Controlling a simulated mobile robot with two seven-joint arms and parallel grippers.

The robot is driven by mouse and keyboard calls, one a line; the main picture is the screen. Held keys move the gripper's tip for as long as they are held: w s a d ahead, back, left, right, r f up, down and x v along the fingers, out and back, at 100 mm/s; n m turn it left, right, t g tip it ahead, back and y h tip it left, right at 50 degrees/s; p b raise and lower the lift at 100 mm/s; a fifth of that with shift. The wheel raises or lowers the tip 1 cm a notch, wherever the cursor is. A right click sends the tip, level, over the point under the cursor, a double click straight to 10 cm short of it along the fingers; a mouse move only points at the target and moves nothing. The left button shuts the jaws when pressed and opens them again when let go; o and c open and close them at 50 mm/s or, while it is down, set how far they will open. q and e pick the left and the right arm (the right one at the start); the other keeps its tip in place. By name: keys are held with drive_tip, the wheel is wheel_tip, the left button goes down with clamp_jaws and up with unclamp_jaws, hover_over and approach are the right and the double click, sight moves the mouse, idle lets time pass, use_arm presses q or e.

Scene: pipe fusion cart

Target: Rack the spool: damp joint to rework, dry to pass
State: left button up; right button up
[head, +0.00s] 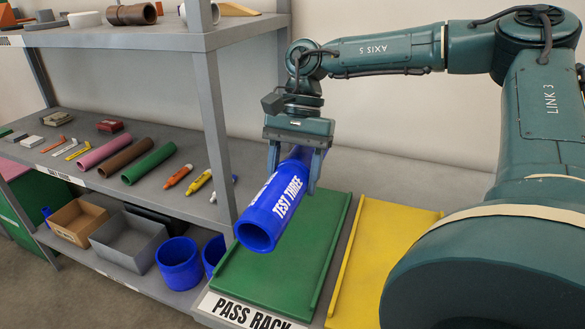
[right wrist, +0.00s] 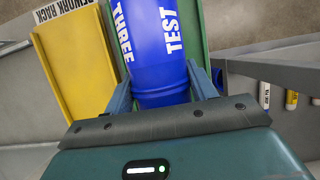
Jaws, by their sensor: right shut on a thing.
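A blue pipe spool (head: 274,207) marked "TEST THREE" hangs tilted in my right gripper (head: 292,185), whose two fingers are shut on its sides. It also shows in the right wrist view (right wrist: 158,50), between the fingers (right wrist: 163,92). The spool is over the green pass rack (head: 285,262), labelled "PASS RACK"; I cannot tell whether it touches it. The yellow rack (head: 385,245) lies just to the right; its label in the right wrist view reads "REWORK RACK" (right wrist: 62,10). Both racks look empty apart from the spool. No damp mark shows on the visible spool surface. My left gripper is not in view.
A grey shelf unit stands at the left, its post (head: 214,135) close to the spool. It holds pink (head: 104,152), brown and green pipes, markers, and bins (head: 128,240) below. Blue pipe pieces (head: 179,264) stand on the low shelf.

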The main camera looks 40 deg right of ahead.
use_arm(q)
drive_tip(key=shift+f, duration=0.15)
use_arm(e)
drive_tip(key=shift+a, duration=0.1)
